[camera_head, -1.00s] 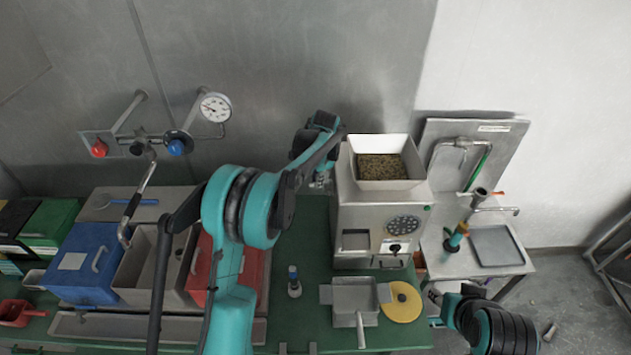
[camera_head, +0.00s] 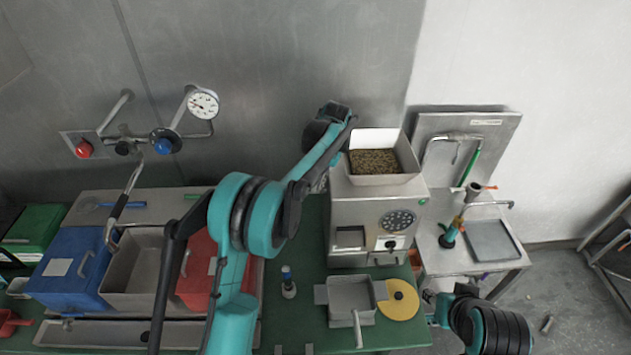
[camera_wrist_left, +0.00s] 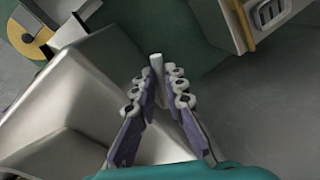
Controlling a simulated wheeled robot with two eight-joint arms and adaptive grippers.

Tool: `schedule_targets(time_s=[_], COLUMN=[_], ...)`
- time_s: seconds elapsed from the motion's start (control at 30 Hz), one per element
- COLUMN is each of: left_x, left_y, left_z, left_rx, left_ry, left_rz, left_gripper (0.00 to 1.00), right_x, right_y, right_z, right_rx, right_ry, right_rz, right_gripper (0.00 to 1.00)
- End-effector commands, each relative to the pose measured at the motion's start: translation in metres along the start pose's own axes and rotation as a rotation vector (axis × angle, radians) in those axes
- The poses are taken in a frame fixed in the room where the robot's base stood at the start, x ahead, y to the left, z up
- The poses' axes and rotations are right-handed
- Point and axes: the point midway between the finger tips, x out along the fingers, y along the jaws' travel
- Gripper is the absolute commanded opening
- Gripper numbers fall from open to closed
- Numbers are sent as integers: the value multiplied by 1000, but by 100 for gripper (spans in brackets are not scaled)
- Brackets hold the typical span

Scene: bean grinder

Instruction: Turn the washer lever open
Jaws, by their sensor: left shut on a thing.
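My left gripper (camera_head: 318,181) is beside the left wall of the grey machine (camera_head: 347,212) with the bean-filled hopper (camera_head: 395,178). In the left wrist view its fingers (camera_wrist_left: 160,85) are shut on a short pale rod (camera_wrist_left: 157,62), which looks like a lever. The rod's lower part is hidden between the fingers. A large sloped metal surface (camera_wrist_left: 75,105) lies just left of the fingers. My right gripper (camera_head: 430,296) is low at the right, near the table's right edge. Its fingers are too small to read.
A metal box with a handle (camera_head: 351,293) and a yellow disc (camera_head: 398,299) sit in front of the machine. A small bottle (camera_head: 288,284) stands left of them. A sink bench (camera_head: 462,263) is at the right. Blue (camera_head: 70,270) and red (camera_head: 198,270) bins are at the left.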

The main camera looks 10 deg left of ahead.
Motion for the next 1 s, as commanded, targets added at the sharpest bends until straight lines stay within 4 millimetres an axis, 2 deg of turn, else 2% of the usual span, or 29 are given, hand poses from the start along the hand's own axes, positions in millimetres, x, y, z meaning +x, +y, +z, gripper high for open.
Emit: schedule_targets(time_s=[0.6, 0.63, 0.7, 1.0], left_x=[-1, -1, -1, -1], left_y=[1, 1, 1, 2], left_z=[-1, -1, -1, -1], left_rx=[-38, -38, -38, -37], left_ry=[-4, -4, -4, -6], left_rz=[-1, -1, -1, 0], left_gripper=[0, 19, 32, 32], right_x=[0, 0, 0, 1], right_y=[0, 0, 0, 0], right_z=[0, 0, 0, 0], right_rx=[0, 0, 0, 0], right_ry=[0, 0, 0, 0], right_rz=[0, 0, 0, 0], right_gripper=[37, 37, 37, 37])
